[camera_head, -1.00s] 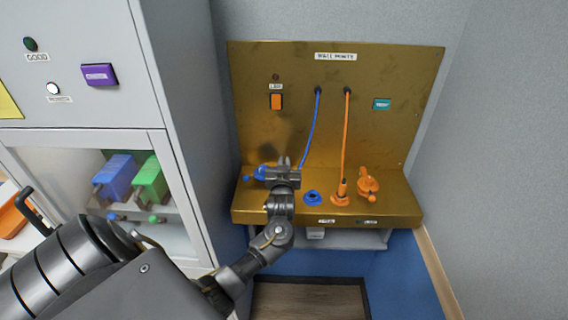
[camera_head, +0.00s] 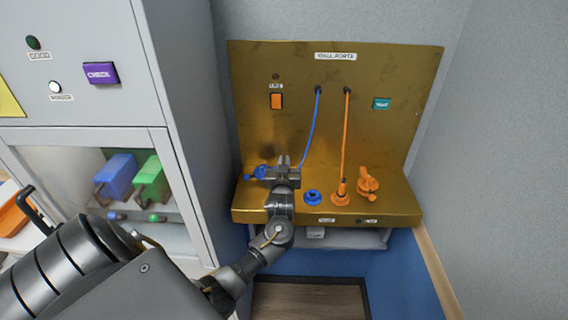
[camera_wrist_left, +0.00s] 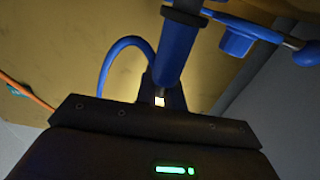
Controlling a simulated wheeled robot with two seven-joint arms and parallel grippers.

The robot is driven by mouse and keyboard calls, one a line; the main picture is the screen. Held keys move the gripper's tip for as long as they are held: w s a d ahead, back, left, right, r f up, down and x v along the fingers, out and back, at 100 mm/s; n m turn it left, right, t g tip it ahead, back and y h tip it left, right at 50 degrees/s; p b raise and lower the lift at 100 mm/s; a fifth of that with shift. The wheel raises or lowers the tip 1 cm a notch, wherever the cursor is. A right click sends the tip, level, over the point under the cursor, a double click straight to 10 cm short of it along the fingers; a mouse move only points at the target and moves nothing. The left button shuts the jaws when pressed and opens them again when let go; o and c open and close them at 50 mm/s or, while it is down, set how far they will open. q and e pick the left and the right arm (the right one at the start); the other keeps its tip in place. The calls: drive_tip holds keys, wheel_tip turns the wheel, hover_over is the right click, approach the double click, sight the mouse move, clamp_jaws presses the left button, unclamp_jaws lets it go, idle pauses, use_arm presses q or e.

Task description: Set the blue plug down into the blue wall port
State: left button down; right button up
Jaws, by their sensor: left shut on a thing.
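My left gripper (camera_head: 283,162) is shut on the blue plug (camera_wrist_left: 178,50), whose blue cylinder with a dark collar rises from between the fingers in the left wrist view. In the head view the gripper hides the plug. A blue cord (camera_head: 309,130) runs from the upper panel down behind the gripper, and it also loops in the left wrist view (camera_wrist_left: 106,57). The blue wall port (camera_head: 313,197) is a blue ring with a dark opening on the brass ledge. It lies to the right of the gripper and nearer the ledge's front, apart from the plug. My right gripper is out of view.
A blue handled fitting (camera_head: 259,173) sits just left of the gripper. An orange plug with its cord stands in an orange port (camera_head: 341,199), and an orange handled fitting (camera_head: 368,183) is farther right. A grey cabinet (camera_head: 182,110) borders the panel on the left.

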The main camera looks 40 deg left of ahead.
use_arm(q)
drive_tip(key=shift+s+d+f, duration=0.1)
drive_tip(key=shift+d+f, duration=0.05)
drive_tip(key=shift+f, duration=0.65)
drive_tip(key=c, duration=1.4)
unclamp_jaws()
drive_tip(key=shift+c, duration=0.2)
drive_tip(key=shift+d+f, duration=0.1)
drive_tip(key=shift+d, duration=0.05)
drive_tip(key=shift+s+d+f, duration=0.15)
drive_tip(key=shift+s+d, duration=0.05)
drive_tip(key=shift+s, duration=0.05)
drive_tip(key=b+v, duration=0.1)
drive_tip(key=v, duration=0.2)
drive_tip(key=r+b+v, duration=0.1)
drive_tip(key=v, duration=0.1)
drive_tip(key=b+v, duration=0.1)
drive_tip(key=v, duration=0.2)
drive_tip(key=shift+s+d+r, duration=0.15)
drive_tip(key=shift+s+r, duration=0.15)
drive_tip(key=shift+r, duration=0.05)
drive_tip(key=shift+s+d+r, duration=0.2)
drive_tip(key=shift+s+d, duration=0.05)
drive_tip(key=shift+s, duration=0.2)
